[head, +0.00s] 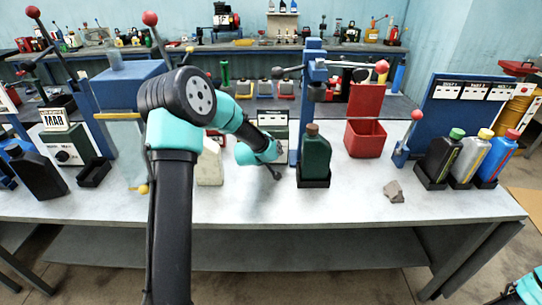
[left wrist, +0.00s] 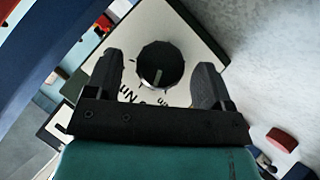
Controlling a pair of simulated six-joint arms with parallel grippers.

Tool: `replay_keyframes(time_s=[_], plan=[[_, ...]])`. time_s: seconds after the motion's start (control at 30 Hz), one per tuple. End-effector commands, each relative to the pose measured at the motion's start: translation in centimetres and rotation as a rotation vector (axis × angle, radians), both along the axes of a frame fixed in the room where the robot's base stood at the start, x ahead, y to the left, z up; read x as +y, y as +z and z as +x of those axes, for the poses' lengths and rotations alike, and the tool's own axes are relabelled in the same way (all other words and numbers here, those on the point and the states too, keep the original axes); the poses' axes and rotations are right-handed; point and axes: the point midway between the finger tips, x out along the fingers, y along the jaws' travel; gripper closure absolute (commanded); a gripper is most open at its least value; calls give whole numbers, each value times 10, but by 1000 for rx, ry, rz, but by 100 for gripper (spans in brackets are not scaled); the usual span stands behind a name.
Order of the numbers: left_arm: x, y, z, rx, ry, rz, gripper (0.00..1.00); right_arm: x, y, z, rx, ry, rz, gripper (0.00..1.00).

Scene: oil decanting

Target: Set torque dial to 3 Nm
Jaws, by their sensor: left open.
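The torque dial (left wrist: 160,65) is a round black knob with a pale pointer line on a cream panel (left wrist: 185,28). In the left wrist view "Nm" lettering shows upside down beside it, partly covered, and the setting cannot be read. My left gripper (left wrist: 158,72) is open, with one dark finger on each side of the dial. I cannot tell whether the fingers touch it. In the head view my left arm reaches to a box with a pale labelled front (head: 272,118) beside the blue post, and hides its lower part.
A dark green bottle (head: 315,157) stands right of my left arm, near a blue post (head: 294,135). A red bin (head: 366,137), a grey rag (head: 394,191) and several bottles stand farther right. Another box with a knob (head: 66,148) stands left. The front right tabletop is mostly clear.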

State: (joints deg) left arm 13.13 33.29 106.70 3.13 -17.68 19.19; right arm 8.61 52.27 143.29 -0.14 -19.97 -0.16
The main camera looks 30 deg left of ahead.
Motion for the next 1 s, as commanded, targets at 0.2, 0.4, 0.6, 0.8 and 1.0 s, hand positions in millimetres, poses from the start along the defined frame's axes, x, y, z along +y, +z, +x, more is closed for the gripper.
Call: replay_keyframes(time_s=[0.2,0.4,0.6,0.8,1.0], plan=[[0,0,-1,1,-1,0,24,0,0,0,0,0,0,26],[0,7,-10,0,0,0,24,0,0,0,0,0,0,26],[0,23,-32,0,0,0,24,0,0,0,0,0,0,26],[-1,41,-58,-1,0,0,24,0,0,0,0,0,0,26],[-1,60,-84,-1,0,0,24,0,0,0,0,0,0,26]])
